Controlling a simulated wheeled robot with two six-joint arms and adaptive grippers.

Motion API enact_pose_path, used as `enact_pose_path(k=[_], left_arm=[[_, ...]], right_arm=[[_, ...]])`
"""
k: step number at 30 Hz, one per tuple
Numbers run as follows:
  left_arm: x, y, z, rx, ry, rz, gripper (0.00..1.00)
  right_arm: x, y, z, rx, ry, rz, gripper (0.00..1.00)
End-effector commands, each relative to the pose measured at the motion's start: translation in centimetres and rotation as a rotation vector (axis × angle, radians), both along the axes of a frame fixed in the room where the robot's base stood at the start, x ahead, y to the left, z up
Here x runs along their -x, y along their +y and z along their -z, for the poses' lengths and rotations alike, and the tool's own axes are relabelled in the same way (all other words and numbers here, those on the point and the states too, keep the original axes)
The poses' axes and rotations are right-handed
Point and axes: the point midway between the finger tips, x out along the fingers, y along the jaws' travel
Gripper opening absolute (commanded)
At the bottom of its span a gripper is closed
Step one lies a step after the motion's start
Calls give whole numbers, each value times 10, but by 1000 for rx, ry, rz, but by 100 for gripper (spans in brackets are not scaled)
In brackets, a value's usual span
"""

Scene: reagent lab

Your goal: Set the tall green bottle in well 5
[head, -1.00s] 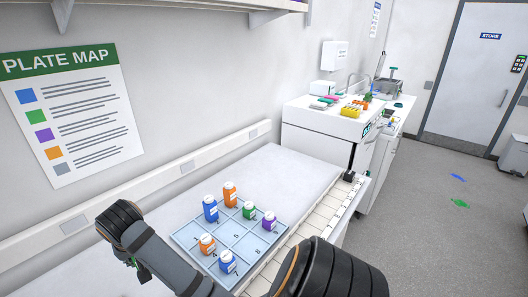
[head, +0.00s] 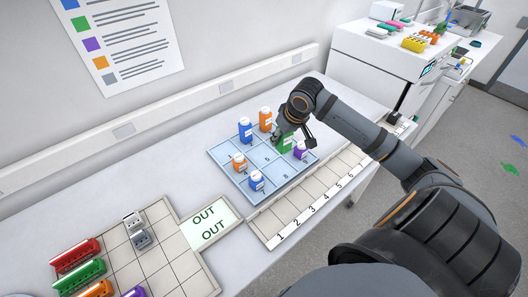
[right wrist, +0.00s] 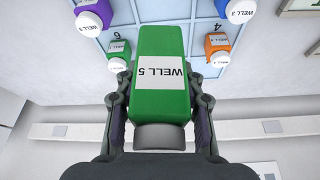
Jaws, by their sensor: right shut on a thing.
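My right gripper (head: 290,138) is shut on the tall green bottle (head: 285,144). It holds it at the far right part of the pale blue well tray (head: 281,183). In the right wrist view the gripper (right wrist: 160,112) has a finger on each side of the tall green bottle (right wrist: 161,70), whose label reads WELL 5. Well 5 (head: 265,155) shows empty in the head view. The bottle hides the middle of the tray in the wrist view, and I cannot tell its height above the tray. My left gripper is not in view.
Blue (head: 246,131), orange (head: 266,119) and purple (head: 300,150) bottles stand in the tray, with another orange (head: 239,163) and blue (head: 256,181) nearer. A short green bottle (right wrist: 118,47) shows by well 6. A numbered strip (head: 310,208) and an OUT board (head: 208,225) lie nearby.

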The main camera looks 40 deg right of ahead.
Motion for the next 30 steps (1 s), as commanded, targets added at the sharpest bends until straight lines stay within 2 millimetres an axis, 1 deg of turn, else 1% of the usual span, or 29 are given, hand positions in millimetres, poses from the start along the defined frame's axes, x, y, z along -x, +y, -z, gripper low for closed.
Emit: enact_pose_path(k=[1,4,6,11,16,19,24,29,30], left_arm=[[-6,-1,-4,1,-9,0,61],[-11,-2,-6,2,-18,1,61],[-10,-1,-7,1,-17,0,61],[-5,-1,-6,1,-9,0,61],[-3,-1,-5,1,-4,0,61],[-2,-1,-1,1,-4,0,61],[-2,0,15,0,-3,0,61],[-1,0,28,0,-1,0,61],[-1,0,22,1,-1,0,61]], right_arm=[[11,0,-5,18,9,-49,7],[24,11,-9,13,8,-106,7],[29,16,-10,9,8,-120,7],[31,20,-11,2,3,-127,7],[31,21,-11,-2,-3,-125,7],[27,19,-9,-4,-9,-121,7],[16,15,-3,-3,-22,-112,7],[6,22,2,-15,-10,-123,7],[1,20,0,-14,-9,-122,7]])
